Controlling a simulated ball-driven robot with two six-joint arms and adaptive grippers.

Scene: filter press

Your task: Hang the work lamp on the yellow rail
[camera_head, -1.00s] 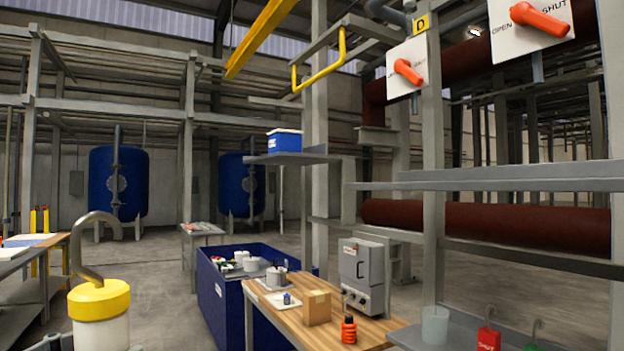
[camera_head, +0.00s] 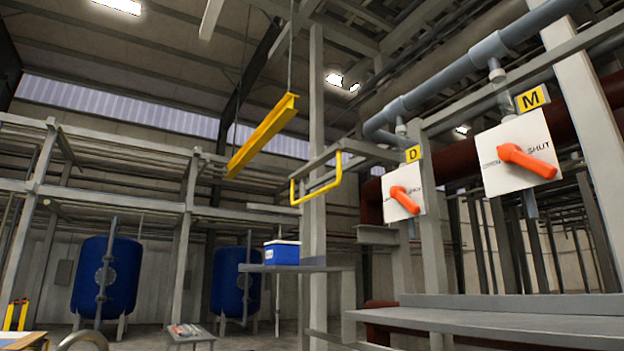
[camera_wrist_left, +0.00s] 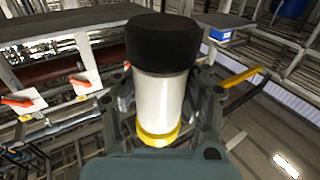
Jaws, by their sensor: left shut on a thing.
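The work lamp (camera_wrist_left: 160,95) is a white cylinder with a black end and a yellow collar. In the left wrist view my left gripper (camera_wrist_left: 162,100) is shut on its white body, one finger on each side. In the head view only the top of the lamp's grey hook (camera_head: 83,338) shows at the bottom left; the rest is out of frame. A yellow rail (camera_head: 318,192) with bent ends hangs from a grey frame near the middle, well above and to the right of the hook and apart from it. My right gripper is not in view.
A thick yellow beam (camera_head: 263,135) hangs left of the rail. Below the rail is a grey shelf (camera_head: 292,268) with a blue box (camera_head: 282,252). To the right are two white panels with orange handles (camera_head: 404,200) and a long grey shelf (camera_head: 490,322).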

